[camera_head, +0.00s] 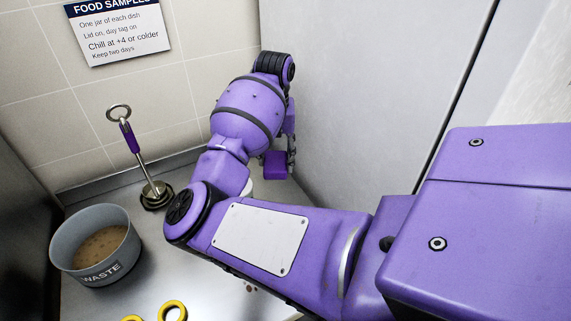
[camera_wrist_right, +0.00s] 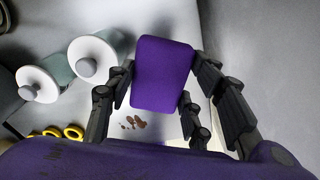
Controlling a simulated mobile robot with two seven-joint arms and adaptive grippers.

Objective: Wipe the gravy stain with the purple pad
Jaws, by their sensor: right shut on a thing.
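The purple pad (camera_wrist_right: 162,75) is a block held between the fingers of my right gripper (camera_wrist_right: 158,100) in the right wrist view. In the head view the pad (camera_head: 275,165) hangs below my right gripper (camera_head: 283,155), near the tall grey panel. The gravy stain (camera_wrist_right: 134,122) is a group of brown spots on the pale counter, below and beyond the pad in the wrist view. My left gripper is in neither view.
A grey waste tub (camera_head: 60,245) with brown contents and a metal tool with a purple handle (camera_head: 130,140) stand at left. Yellow rings (camera_head: 172,311) lie at the front. Two white-lidded jars (camera_wrist_right: 92,60) stand close to the pad in the wrist view. A grey panel (camera_head: 370,90) rises at right.

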